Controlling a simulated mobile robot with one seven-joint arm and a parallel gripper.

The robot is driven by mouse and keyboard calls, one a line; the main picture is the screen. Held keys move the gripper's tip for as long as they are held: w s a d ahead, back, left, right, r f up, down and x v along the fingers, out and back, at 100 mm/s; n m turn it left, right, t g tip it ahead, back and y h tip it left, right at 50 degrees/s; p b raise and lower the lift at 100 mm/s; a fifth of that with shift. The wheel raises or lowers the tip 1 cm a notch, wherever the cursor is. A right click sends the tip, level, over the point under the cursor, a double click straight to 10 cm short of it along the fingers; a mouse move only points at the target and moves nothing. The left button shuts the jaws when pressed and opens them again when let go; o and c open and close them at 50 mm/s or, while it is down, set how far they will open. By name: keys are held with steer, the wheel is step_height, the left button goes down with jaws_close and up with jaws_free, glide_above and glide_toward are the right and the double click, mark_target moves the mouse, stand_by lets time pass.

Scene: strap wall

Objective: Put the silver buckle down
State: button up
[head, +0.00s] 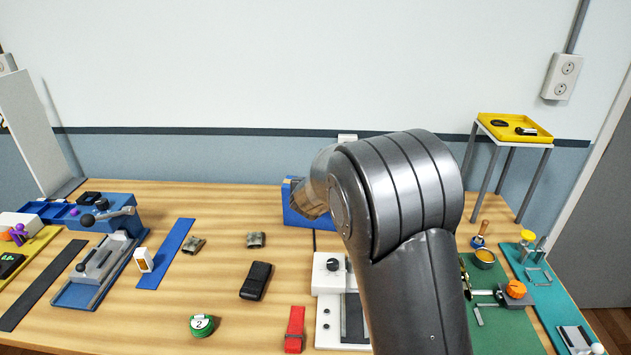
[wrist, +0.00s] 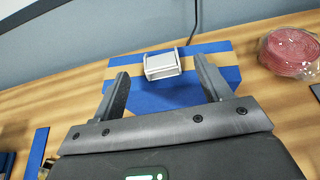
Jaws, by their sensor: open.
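In the wrist view, a silver buckle (wrist: 162,68) rests on a blue surface with a tan band (wrist: 212,47). My gripper (wrist: 160,76) is open, with one finger on each side and visible gaps between the fingers and the buckle. Neither finger appears to touch it. In the head view my arm hides the gripper and this buckle. Part of a blue block (head: 297,212) shows left of my arm. Two greyish buckle-like pieces, one on the left (head: 193,244) and one on the right (head: 256,240), lie on the table there.
A wrapped red roll (wrist: 290,52) lies to the right in the wrist view. In the head view, a black case (head: 256,281), a red piece (head: 295,328) and a green round tin (head: 202,325) lie on the wooden table. A yellow tray stand (head: 515,128) is at right.

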steer(key=v, duration=0.8)
steer(key=s+d+r+m+g+h, duration=0.2)
steer(key=s+d+r+m+h, duration=0.15)
steer(key=s+d+m, duration=0.6)
steer(key=s+d+r+m+g+h, duration=0.2)
steer(key=s+d+r+m, duration=0.4)
steer(key=d+m, duration=0.6)
steer(key=s+f+m+g+y, duration=0.2)
steer(key=s+m, duration=0.5)
steer(key=s, duration=0.4)
steer(key=s+a+f+m+g+y, duration=0.1)
steer(key=s+f+m+g+y, duration=0.1)
steer(key=s+m, duration=0.5)
steer(key=s+y, duration=0.1)
steer(key=s, duration=0.3)
steer(key=shift+a+f, duration=0.25)
steer(key=shift+f, duration=0.05)
